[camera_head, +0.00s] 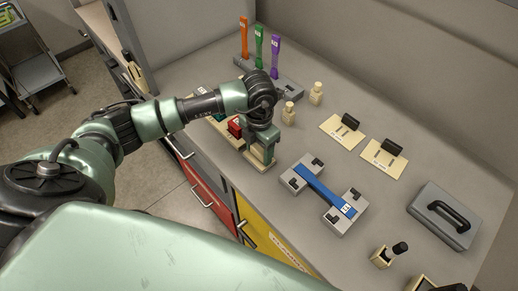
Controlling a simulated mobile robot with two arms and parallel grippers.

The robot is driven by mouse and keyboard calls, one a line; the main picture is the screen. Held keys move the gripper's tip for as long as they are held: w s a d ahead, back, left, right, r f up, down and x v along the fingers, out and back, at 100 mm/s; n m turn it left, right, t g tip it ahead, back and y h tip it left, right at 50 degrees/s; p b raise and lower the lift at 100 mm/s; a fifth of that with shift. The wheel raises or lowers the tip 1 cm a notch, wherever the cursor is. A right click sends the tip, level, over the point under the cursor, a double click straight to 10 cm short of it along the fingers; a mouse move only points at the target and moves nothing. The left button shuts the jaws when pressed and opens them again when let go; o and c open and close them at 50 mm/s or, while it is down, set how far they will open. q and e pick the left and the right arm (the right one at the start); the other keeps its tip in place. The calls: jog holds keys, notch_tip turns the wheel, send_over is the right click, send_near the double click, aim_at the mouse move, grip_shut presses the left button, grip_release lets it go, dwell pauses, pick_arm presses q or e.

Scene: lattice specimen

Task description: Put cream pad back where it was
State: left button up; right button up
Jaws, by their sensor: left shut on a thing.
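My left gripper (262,152) points down at the front of the counter, left of the blue specimen's fixture. It is shut on a cream pad (260,167), whose flat edge shows below the fingers. The gripper hides the pad's upper part, and I cannot tell whether the pad touches the counter. Two more cream pads with black handles lie on the counter to the right, one farther back (328,126) and one nearer (374,157). My right gripper is out of view.
A blue lattice bar (322,188) spans two grey blocks just right of the gripper. Orange, green and purple bars stand in a grey rack (285,87) behind. Two small cream bottles (316,93) stand nearby.

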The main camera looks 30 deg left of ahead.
aim_at(259, 150)
pick_arm(q)
jog(key=o, duration=1.3)
jog(key=shift+o, duration=0.2)
jog(key=shift+r+p, duration=0.2)
jog(key=shift+p, duration=0.15)
jog(key=shift+r+b, duration=0.35)
jog(key=shift+b, duration=0.05)
notch_tip(259, 150, up, 11)
jog(key=b, duration=0.3)
